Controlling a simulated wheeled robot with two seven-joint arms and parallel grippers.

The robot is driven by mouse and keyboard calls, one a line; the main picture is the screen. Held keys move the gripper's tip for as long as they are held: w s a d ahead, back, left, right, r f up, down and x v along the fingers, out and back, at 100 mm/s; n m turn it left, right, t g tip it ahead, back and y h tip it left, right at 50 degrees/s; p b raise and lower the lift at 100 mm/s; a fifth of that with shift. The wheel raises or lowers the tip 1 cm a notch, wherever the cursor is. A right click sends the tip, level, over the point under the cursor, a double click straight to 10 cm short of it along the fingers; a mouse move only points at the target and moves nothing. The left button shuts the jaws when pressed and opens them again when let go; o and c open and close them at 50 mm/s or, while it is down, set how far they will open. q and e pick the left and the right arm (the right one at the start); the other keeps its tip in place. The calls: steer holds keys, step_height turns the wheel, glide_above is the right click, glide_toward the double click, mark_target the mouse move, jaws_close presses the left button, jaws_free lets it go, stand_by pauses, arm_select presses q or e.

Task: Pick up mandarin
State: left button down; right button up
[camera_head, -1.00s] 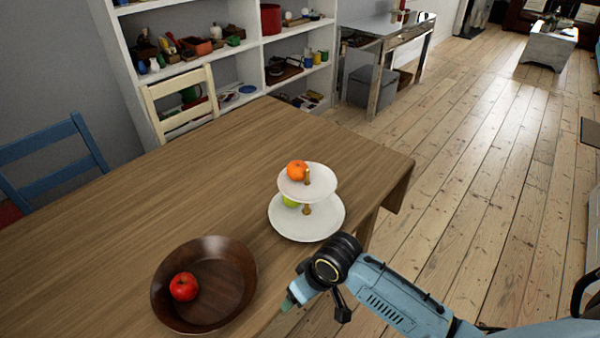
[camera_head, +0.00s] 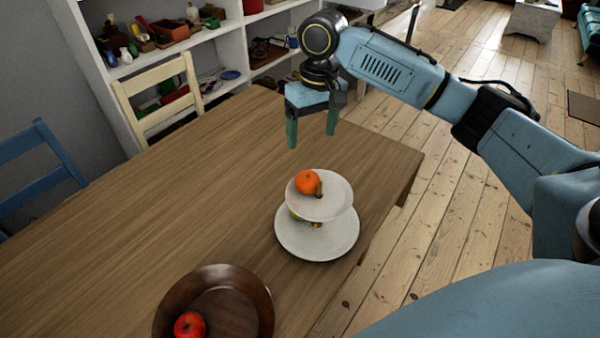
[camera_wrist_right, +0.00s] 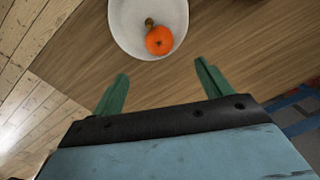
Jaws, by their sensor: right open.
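The orange mandarin (camera_head: 307,182) sits on the upper plate of a white two-tier stand (camera_head: 336,243) on the wooden table. It also shows in the right wrist view (camera_wrist_right: 159,40), on the white plate beyond the fingertips. My right gripper (camera_head: 312,141) is open and empty, held above and behind the stand, apart from the mandarin. In the right wrist view its two green fingers (camera_wrist_right: 160,72) are spread, with the mandarin ahead of the gap. A green fruit on the lower plate is mostly hidden by the upper plate. My left gripper is not in view.
A dark wooden bowl (camera_head: 262,290) with a red apple (camera_head: 189,326) stands at the table's front. The table's left part (camera_head: 120,230) is clear. A cream chair (camera_head: 160,92), a blue chair (camera_head: 40,160) and a filled white shelf stand behind the table.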

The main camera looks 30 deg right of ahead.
steer(key=b, duration=0.1)
glide_above(307, 174)
steer(key=f, duration=0.7)
steer(key=shift+s+d, duration=0.15)
steer(key=shift+d, duration=0.05)
steer(key=shift+f, duration=0.95)
steer(key=f, duration=0.2)
steer(key=f+b, duration=0.1)
steer(key=f, duration=0.1)
steer(key=shift+w+a+f, duration=0.1)
steer(key=shift+w+a, duration=0.1)
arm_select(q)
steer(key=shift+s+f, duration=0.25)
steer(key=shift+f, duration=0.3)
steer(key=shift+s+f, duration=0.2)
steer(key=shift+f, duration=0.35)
